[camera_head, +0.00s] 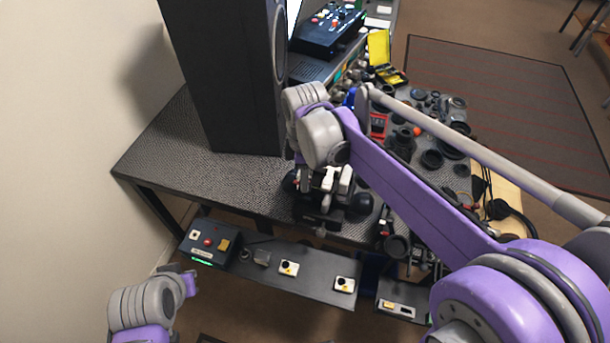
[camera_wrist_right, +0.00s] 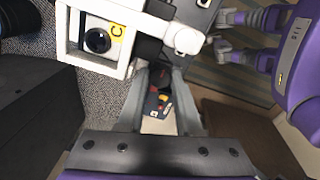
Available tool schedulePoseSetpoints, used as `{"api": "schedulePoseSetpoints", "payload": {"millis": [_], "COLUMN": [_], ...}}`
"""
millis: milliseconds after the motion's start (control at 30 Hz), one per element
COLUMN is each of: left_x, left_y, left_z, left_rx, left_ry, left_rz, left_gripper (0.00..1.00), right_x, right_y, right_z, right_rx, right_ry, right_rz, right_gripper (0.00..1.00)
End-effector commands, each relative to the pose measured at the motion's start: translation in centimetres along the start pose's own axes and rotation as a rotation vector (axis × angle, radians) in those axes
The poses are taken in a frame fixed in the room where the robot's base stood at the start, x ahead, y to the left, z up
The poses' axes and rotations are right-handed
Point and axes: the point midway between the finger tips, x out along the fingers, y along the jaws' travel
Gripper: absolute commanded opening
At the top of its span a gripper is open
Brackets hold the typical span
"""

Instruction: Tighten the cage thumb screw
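The camera cage rig (camera_head: 322,190), black with white parts, stands at the table's front edge in the head view. In the right wrist view a white square frame (camera_wrist_right: 127,62) holds a dark round lens beside a yellow tag marked "C". A pale rounded knob (camera_wrist_right: 188,40) sits right of it; I cannot tell if this is the thumb screw. My right gripper (camera_wrist_right: 160,78) is at the cage, its fingers apart, their tips by dark parts below the knob. Whether they grip anything is unclear. My left arm is low at left; its gripper (camera_head: 184,272) shows poorly, away from the cage.
A tall dark box (camera_head: 225,80) stands on the table left of the cage. Several lens parts (camera_head: 432,158) and a red tray (camera_head: 378,124) crowd the right side. A low shelf (camera_head: 262,272) with a button box (camera_head: 208,243) runs in front. The table's left corner is clear.

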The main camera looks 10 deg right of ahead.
Motion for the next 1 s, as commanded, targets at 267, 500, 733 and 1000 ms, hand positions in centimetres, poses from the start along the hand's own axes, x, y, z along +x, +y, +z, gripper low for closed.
{"api": "schedulePoseSetpoints", "payload": {"millis": [267, 500, 733, 1000], "left_x": [0.01, 0.13, 0.37, 0.66], "left_y": [0.00, 0.00, 0.00, 0.00], "left_z": [0.01, 0.17, 0.48, 0.85], "left_rx": [0.000, 0.000, 0.000, 0.000], "left_ry": [0.000, -0.002, -0.005, -0.008], "left_rz": [0.000, 0.000, 0.000, 0.000], "left_gripper": [0.00, 0.00, 0.00, 0.00], "right_x": [-0.03, -0.01, -0.01, -0.01], "right_y": [0.01, 0.01, 0.03, 0.06], "right_z": [0.00, 0.01, 0.01, 0.03], "right_rx": [0.006, 0.077, 0.243, 0.498], "right_ry": [0.000, 0.000, 0.000, 0.000], "right_rz": [0.000, 0.000, -0.002, -0.003], "right_gripper": [0.00, 0.00, 0.00, 0.00]}}
